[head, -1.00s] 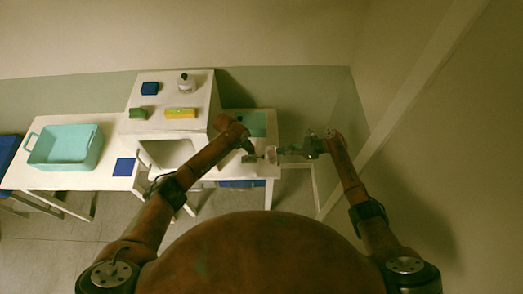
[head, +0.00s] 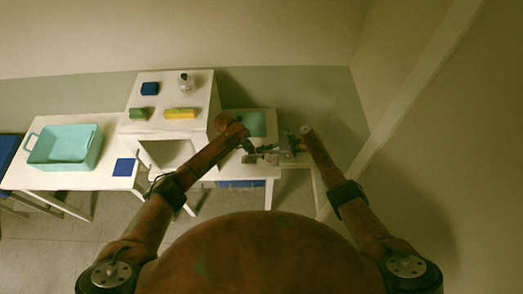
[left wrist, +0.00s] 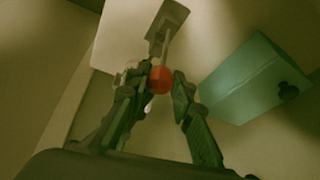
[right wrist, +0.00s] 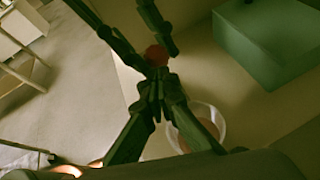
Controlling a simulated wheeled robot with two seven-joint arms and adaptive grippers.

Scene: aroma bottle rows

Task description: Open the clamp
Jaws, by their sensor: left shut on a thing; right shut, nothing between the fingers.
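The clamp appears to be a grey metal piece (left wrist: 168,20) with a pale bar and a red ball (left wrist: 158,81) in the left wrist view. My left gripper (left wrist: 156,92) is shut on it, with the ball showing between its fingers. In the head view, the clamp's grey plate (head: 250,158) shows small above the right table. My right gripper (right wrist: 159,76) is shut and empty, with its tips close to the red ball (right wrist: 156,54); touching or not, I cannot tell. Both grippers (head: 256,150) (head: 288,149) are close together, and the clamp is partly hidden.
A teal box (right wrist: 268,40) stands behind the grippers on the right table. A white raised stand (head: 158,103) to the left carries a bottle (head: 185,84) and blue, green and yellow blocks. A teal basket (head: 62,146) is farther left.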

